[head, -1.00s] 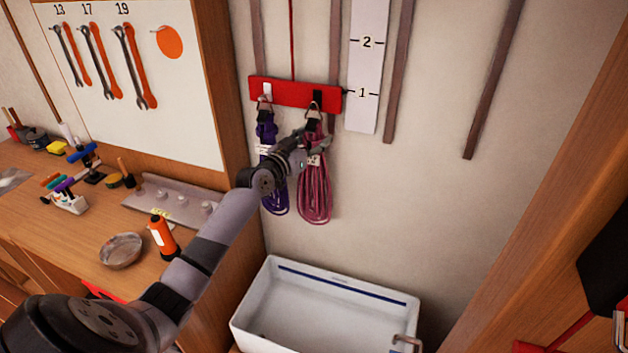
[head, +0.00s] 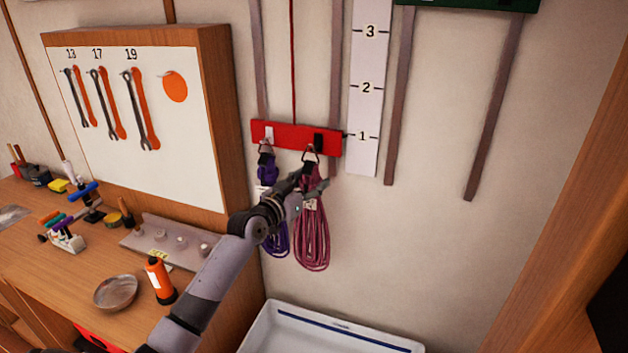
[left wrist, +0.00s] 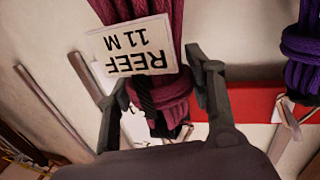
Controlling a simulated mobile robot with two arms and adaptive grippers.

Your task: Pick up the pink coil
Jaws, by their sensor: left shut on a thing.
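The pink coil (head: 313,235) hangs at the right end of a red hook rail (head: 283,135), its metal ring by the black hook (head: 318,142). My left gripper (head: 312,190) is shut on the coil's upper part. In the left wrist view the fingers (left wrist: 160,82) stand on both sides of the pink coil (left wrist: 168,103), beside its white tag (left wrist: 138,50) reading "REEF 11 M" upside down. Whether the ring still bears on the hook is hard to tell. My right gripper is not in view.
A purple coil (head: 279,240) hangs close on the left, partly behind my arm; it also shows in the left wrist view (left wrist: 302,50). A white bin (head: 330,335) stands below. A workbench (head: 60,275) with tools is at left. The wall to the right is mostly clear.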

